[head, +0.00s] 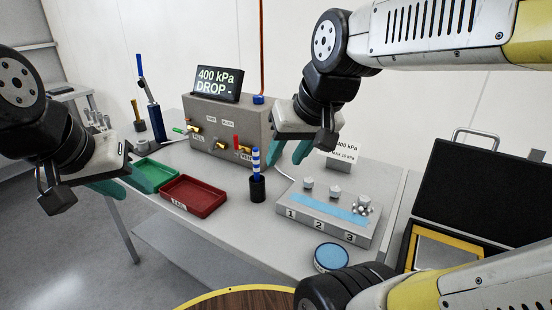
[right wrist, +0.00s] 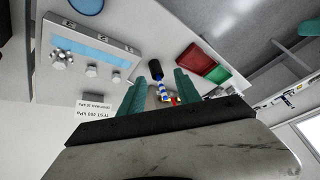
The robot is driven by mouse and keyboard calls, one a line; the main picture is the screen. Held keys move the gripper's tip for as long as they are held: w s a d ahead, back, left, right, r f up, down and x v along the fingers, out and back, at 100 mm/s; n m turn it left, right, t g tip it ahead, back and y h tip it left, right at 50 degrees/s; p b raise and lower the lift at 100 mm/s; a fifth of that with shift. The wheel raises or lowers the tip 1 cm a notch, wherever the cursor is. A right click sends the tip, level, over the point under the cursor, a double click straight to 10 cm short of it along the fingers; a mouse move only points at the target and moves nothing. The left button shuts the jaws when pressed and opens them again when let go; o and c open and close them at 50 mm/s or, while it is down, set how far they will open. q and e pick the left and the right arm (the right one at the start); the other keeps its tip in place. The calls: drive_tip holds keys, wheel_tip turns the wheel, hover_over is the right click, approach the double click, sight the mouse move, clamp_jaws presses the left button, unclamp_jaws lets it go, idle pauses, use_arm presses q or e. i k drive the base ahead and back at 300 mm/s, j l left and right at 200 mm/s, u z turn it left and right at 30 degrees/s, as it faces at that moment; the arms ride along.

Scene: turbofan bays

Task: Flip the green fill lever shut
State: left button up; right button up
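The green fill lever (head: 179,130) sits on a brass valve at the left of the grey-brown box (head: 225,118), above a FILL label. Its handle sticks out to the left, roughly level. My left gripper (head: 110,188) hangs to the left of the box, in front of the green tray and well apart from the lever; its finger gap is not clear. My right gripper (head: 289,152) is open and empty, right of the box and apart from the lever. Its two teal fingers stand apart in the right wrist view (right wrist: 158,92).
A red lever (head: 236,142) stands upright on the same box. A display (head: 218,83) reads "400 kPa DROP -". A green tray (head: 153,164), a red tray (head: 183,204) and a black cup (head: 257,190) with striped blue-white item stand in front. A numbered block (head: 300,214) is at right.

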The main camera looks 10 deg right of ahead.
sight(178, 131)
drive_tip(key=i+j+z, duration=0.15)
drive_tip(key=j, duration=0.25)
drive_tip(key=i+j+z, duration=0.2)
drive_tip(key=j, duration=0.25)
drive_tip(key=i+j+z, duration=0.15)
drive_tip(key=j, duration=0.3)
drive_tip(key=i+j+z, duration=0.15)
drive_tip(key=j, duration=0.35)
drive_tip(key=i+j+z, duration=0.2)
drive_tip(key=j, duration=0.3)
drive_tip(key=j+z, duration=0.15)
drive_tip(key=j, duration=0.35)
drive_tip(key=k+u, duration=0.65)
